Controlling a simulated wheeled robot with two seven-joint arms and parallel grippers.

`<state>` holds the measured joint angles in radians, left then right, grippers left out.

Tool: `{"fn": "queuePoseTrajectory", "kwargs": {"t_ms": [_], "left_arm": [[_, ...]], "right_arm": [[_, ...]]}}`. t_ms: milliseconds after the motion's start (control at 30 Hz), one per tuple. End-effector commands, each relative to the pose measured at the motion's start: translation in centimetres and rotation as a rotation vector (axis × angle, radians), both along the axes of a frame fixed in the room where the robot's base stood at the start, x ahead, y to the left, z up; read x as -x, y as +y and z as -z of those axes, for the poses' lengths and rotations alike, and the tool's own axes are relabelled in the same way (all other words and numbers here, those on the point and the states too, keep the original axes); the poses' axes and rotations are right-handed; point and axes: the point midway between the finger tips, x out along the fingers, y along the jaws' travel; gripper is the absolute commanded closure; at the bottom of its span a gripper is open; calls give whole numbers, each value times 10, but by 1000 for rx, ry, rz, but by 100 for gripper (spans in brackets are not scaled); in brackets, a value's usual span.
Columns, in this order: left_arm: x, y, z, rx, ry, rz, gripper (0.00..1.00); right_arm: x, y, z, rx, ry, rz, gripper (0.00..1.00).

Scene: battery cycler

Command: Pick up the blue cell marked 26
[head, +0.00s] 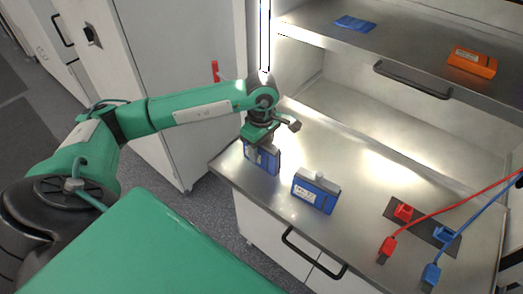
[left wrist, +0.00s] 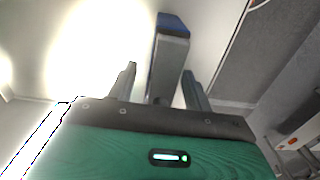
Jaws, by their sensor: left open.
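Two blue cells stand upright on the steel counter (head: 245,180). My left gripper (head: 262,143) is directly above the left blue cell (head: 263,160), near the counter's left edge. In the left wrist view my open left gripper (left wrist: 162,85) has its two fingers on either side of a blue and grey cell (left wrist: 170,45), with gaps beside it. The other blue cell (head: 316,192) stands to the right, with a pale knob on top. Both have white labels, but the numbers are too small to read. My right gripper is not in view.
A dark mat (head: 421,229) with red and blue clips and cables lies at the counter's right. The shelf (head: 320,30) above holds a blue flat item (head: 355,24) and an orange cell (head: 472,62). The counter behind the cells is clear.

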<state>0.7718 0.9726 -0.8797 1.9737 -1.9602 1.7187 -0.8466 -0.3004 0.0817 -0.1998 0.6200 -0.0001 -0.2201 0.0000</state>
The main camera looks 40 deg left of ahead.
Motion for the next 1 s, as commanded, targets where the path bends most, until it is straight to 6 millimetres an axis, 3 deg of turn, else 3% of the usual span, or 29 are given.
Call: {"fn": "queuePoseTrajectory", "kwargs": {"t_ms": [167,433,1000], "left_arm": [[0,0,1,0,0,0,49],[0,0,0,0,0,0,100],[-2,0,-11,-1,-5,-1,100]], "right_arm": [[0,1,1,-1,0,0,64],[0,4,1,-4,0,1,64],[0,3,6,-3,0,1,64]]}}
